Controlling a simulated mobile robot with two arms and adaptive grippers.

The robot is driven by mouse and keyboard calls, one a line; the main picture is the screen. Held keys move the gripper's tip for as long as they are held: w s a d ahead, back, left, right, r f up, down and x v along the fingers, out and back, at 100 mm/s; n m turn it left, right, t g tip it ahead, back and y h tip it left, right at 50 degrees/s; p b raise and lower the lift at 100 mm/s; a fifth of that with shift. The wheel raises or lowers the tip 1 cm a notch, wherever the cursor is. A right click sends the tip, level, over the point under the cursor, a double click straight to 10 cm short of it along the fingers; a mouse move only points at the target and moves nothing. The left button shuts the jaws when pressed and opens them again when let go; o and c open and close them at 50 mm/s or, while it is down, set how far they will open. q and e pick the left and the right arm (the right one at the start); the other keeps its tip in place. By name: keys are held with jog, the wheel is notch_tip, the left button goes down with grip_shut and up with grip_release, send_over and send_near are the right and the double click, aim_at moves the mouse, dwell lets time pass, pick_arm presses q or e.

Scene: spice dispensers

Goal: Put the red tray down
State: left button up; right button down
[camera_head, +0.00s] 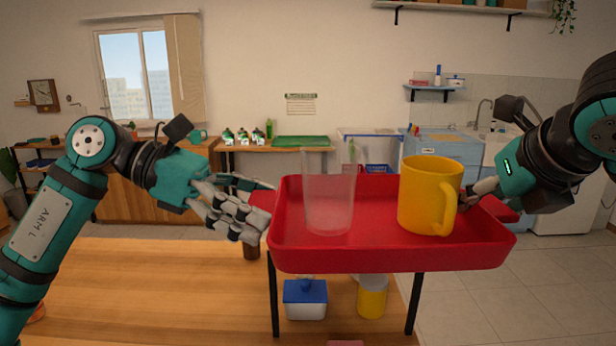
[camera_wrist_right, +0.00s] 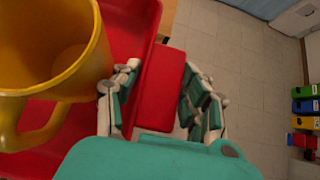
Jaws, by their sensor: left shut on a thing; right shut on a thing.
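The red tray (camera_head: 390,258) is level in the head view, in front of me, carrying a clear glass (camera_head: 329,190) on its left and a yellow mug (camera_head: 428,195) on its right. My left gripper (camera_head: 250,207) is shut on the tray's left handle. My right gripper (camera_head: 478,195) is shut on the right handle, partly hidden behind the mug. In the right wrist view, the fingers of the right gripper (camera_wrist_right: 160,100) stand on both sides of the red handle, with the yellow mug (camera_wrist_right: 45,60) close by. Whether the tray touches anything below is unclear.
Thin black legs (camera_head: 273,295) show below the tray. A wooden table (camera_head: 150,290) spreads at the lower left, with a blue-lidded white box (camera_head: 305,299) and a yellow container (camera_head: 372,297) under the tray. Tiled floor (camera_head: 520,295) lies to the right.

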pick_arm(q)
jog(key=shift+d, duration=0.1)
pick_arm(e)
jog(key=shift+a, duration=0.15)
